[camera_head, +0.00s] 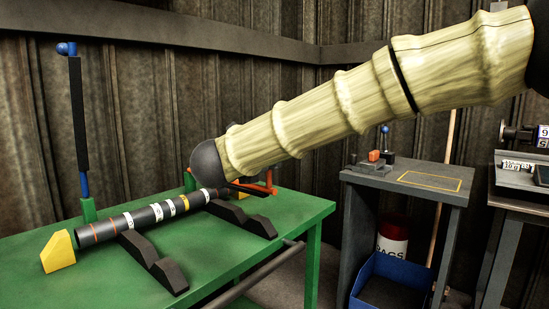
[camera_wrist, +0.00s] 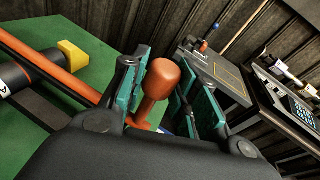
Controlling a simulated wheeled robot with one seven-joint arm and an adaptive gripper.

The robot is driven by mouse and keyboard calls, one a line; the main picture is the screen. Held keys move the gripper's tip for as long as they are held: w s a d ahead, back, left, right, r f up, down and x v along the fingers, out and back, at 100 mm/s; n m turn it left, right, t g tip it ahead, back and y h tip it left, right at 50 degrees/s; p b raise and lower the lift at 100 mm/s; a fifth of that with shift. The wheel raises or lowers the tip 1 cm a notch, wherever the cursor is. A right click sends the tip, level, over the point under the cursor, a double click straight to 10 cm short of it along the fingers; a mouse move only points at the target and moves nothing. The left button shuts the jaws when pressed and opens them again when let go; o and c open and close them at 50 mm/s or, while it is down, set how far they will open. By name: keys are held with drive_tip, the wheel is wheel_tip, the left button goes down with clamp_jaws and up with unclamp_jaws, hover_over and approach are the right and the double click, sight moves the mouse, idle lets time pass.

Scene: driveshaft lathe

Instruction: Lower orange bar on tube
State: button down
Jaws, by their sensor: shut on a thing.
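The orange bar (camera_wrist: 50,67) runs diagonally in the wrist view, and its knob (camera_wrist: 168,74) stands between my gripper's (camera_wrist: 160,88) teal finger pads. My gripper is shut on the knob. In the head view the orange bar (camera_head: 262,188) shows only partly at the table's back right, low and near level. My arm hides the gripper there. The dark tube (camera_head: 155,213) with white, yellow and orange bands lies on black supports on the green table. In the wrist view the bar passes across the tube's end (camera_wrist: 14,76); I cannot tell whether they touch.
A blue upright bar with a black sleeve (camera_head: 79,115) stands at the table's back left. A yellow block (camera_head: 58,251) sits by the tube's left end. A grey stand (camera_head: 410,178) with a blue bin (camera_head: 385,290) is to the right. The table's front left is clear.

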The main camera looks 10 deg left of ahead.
drive_tip(key=shift+f, duration=0.2)
drive_tip(key=c, duration=1.1)
unclamp_jaws()
drive_tip(key=shift+c, duration=0.2)
drive_tip(key=shift+s+r, duration=0.1)
drive_tip(key=v, duration=1.2)
